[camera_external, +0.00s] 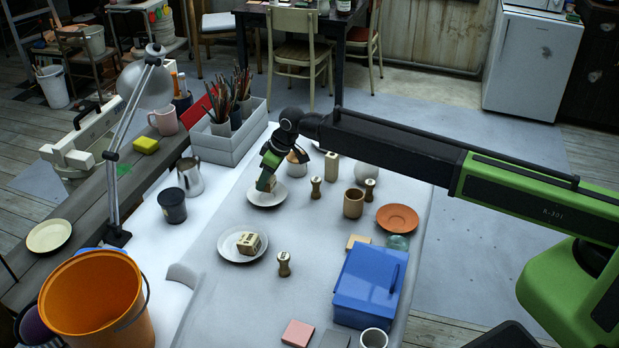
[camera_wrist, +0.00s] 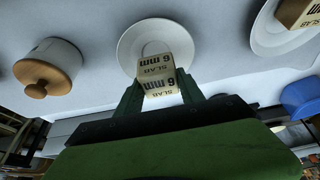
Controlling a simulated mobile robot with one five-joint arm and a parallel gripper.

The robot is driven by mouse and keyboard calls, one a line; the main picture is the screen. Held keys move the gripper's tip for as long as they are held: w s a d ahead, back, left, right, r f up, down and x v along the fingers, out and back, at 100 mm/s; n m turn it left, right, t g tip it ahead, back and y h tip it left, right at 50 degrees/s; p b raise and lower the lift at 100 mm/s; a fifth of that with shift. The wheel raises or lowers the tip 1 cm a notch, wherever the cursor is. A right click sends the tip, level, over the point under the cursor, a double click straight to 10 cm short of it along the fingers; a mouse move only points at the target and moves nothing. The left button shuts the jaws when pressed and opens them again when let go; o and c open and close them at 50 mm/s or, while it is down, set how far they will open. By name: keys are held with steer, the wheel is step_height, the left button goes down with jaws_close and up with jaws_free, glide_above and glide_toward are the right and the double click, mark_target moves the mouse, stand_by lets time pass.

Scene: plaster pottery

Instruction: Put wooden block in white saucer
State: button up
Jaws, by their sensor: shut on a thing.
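My gripper (camera_external: 266,182) is shut on a pale wooden block (camera_wrist: 157,72) marked "6 mm SLAB"; the fingers (camera_wrist: 160,85) press its two sides in the wrist view. The block is over a white saucer (camera_external: 279,201) near the back left of the table. In the wrist view this saucer (camera_wrist: 128,42) shows behind the block. I cannot tell whether the block touches it. A second white saucer (camera_external: 229,254) lies nearer the front with another lettered block (camera_external: 249,243) on it; that block also shows at the top right of the wrist view (camera_wrist: 297,12).
A white lidded pot (camera_wrist: 62,55) with a wooden knob stands close by. A grey brush box (camera_external: 232,150) is behind, a dark cup (camera_external: 172,207) to the left. A brown cup (camera_external: 353,204), terracotta saucer (camera_external: 398,218) and blue box (camera_external: 366,285) are to the right.

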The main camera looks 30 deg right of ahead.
step_height(320, 180, down, 3)
steer(key=shift+f+b, duration=0.15)
steer(key=shift+b, duration=0.8)
steer(key=shift+r, duration=0.25)
steer(key=shift+f, duration=0.25)
steer(key=o, duration=1.4)
steer(key=shift+c, duration=0.2)
steer(key=shift+r, duration=0.1)
steer(key=shift+r+p, duration=0.3)
steer(key=shift+p, duration=0.1)
steer(key=p+v, duration=1)
steer(key=v, duration=0.1)
steer(key=shift+s+d+r+p, duration=0.15)
steer(key=shift+r+p, duration=0.15)
steer(key=shift+p, duration=0.1)
